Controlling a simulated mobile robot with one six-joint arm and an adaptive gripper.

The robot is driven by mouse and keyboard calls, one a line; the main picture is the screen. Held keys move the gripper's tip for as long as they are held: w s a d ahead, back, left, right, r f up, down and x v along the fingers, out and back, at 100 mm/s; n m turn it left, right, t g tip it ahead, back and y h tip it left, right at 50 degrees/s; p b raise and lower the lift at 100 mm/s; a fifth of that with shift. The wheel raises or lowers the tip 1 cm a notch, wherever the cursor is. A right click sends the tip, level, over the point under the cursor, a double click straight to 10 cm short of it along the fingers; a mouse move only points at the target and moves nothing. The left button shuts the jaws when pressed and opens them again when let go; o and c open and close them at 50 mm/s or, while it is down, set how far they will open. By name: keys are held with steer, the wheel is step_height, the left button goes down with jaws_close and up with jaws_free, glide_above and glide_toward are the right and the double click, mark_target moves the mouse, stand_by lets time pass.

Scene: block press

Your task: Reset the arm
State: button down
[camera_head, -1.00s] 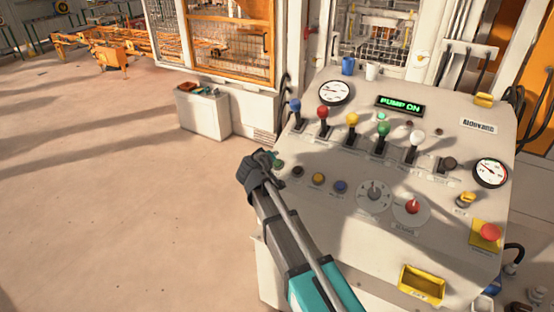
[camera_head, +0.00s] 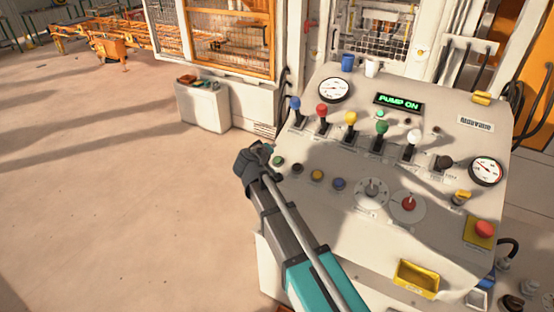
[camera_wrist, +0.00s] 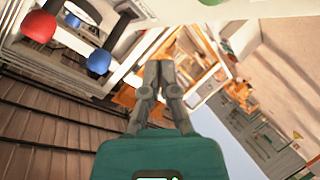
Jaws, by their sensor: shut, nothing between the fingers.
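My gripper (camera_head: 262,152) is at the left edge of the sloped control panel (camera_head: 330,225), close to the green button (camera_head: 278,161) at the left end of the button row. In the wrist view my gripper (camera_wrist: 160,68) has its fingers together with nothing between them. A red lever knob (camera_wrist: 38,25) and a blue lever knob (camera_wrist: 98,62) show at the left of the wrist view, apart from the fingers. The panel display (camera_head: 398,102) reads "PUMP ON".
Levers with coloured knobs, such as the yellow one (camera_head: 350,118), stand across the panel. A red emergency button (camera_head: 485,229) is at the right. Open floor (camera_head: 110,200) lies to the left.

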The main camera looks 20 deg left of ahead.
stand_by(0.3)
steer(key=s+d+f+g+h+b, duration=0.1)
steer(key=s+d+f+g+b, duration=0.35)
steer(key=s+d+f, duration=0.6)
steer(key=s+d+f+m+g, duration=0.1)
steer(key=d+f, duration=0.1)
steer(key=d, duration=0.4)
steer(key=s+d+f+m+g+b, duration=0.1)
steer(key=d+f+g, duration=0.1)
steer(key=d, duration=0.3)
steer(key=s+d+f+m+g+b, duration=0.1)
steer(key=d+f+m+g, duration=0.1)
steer(key=d, duration=0.4)
steer(key=shift+s+d+f+h, duration=0.15)
steer(key=shift+d+f+h, duration=0.05)
steer(key=shift+d+h, duration=0.2)
steer(key=s+d+f+m+g+y+b, duration=0.1)
steer(key=s+d+f+m+g+y, duration=0.2)
steer(key=s+d, duration=0.4)
steer(key=d+m+g, duration=0.1)
steer(key=d, duration=0.4)
steer(key=shift+f+m+b, duration=0.2)
steer(key=shift+m+b, duration=0.15)
steer(key=shift+m, duration=0.05)
steer(key=shift+g, duration=0.25)
